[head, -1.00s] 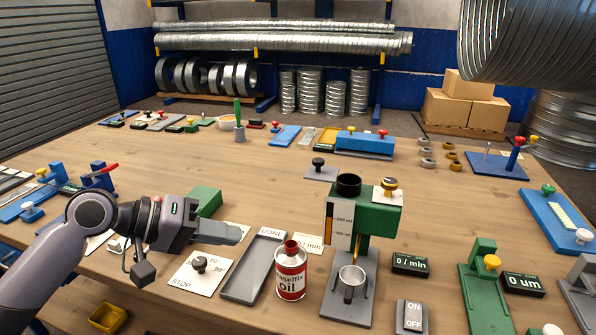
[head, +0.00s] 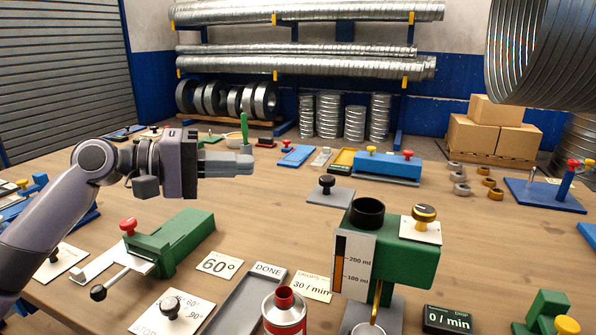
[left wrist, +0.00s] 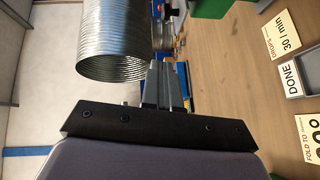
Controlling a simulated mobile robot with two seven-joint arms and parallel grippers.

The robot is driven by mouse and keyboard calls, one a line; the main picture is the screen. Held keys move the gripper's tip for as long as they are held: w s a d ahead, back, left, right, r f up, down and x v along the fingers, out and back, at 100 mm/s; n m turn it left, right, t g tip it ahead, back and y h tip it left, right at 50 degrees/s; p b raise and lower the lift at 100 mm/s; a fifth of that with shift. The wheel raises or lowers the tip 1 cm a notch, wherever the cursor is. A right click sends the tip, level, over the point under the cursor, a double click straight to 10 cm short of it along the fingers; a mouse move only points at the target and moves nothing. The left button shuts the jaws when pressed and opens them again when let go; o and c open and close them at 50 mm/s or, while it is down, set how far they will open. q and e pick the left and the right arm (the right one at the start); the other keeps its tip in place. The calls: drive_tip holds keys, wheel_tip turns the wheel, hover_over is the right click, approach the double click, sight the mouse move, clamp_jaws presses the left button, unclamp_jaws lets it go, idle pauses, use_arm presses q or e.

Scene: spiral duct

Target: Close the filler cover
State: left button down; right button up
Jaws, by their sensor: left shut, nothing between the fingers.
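The green oiler (head: 408,262) stands at the front right with a level scale on its face. Its black round filler neck (head: 368,212) shows a dark open top. A white plate with a gold knob (head: 424,214) lies on the oiler's top, right of the neck. A grey plate with a black knob (head: 327,186) lies on the table behind it. I cannot tell for sure which is the filler cover. My left gripper (head: 246,163) is shut and empty, raised over the table left of the neck; its fingers (left wrist: 166,84) also show in the left wrist view. My right gripper is out of view.
A red-topped oil can (head: 284,312) and a grey DONE tray (head: 240,305) stand in front. A green clamp device (head: 175,243) with a red knob is below my left arm. A blue device (head: 388,166) lies farther back. The table's middle is mostly clear.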

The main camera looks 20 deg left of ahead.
use_arm(q)
drive_tip(key=p, duration=0.2)
approach(332, 188)
drive_tip(key=w+r, duration=0.3)
drive_tip(key=shift+s+d+f, duration=0.1)
drive_tip(key=shift+d+f, duration=0.25)
drive_tip(key=shift+d, duration=0.5)
drive_tip(key=shift+s+d+f, duration=0.1)
drive_tip(key=shift+d+f, duration=0.25)
drive_tip(key=shift+d, duration=0.45)
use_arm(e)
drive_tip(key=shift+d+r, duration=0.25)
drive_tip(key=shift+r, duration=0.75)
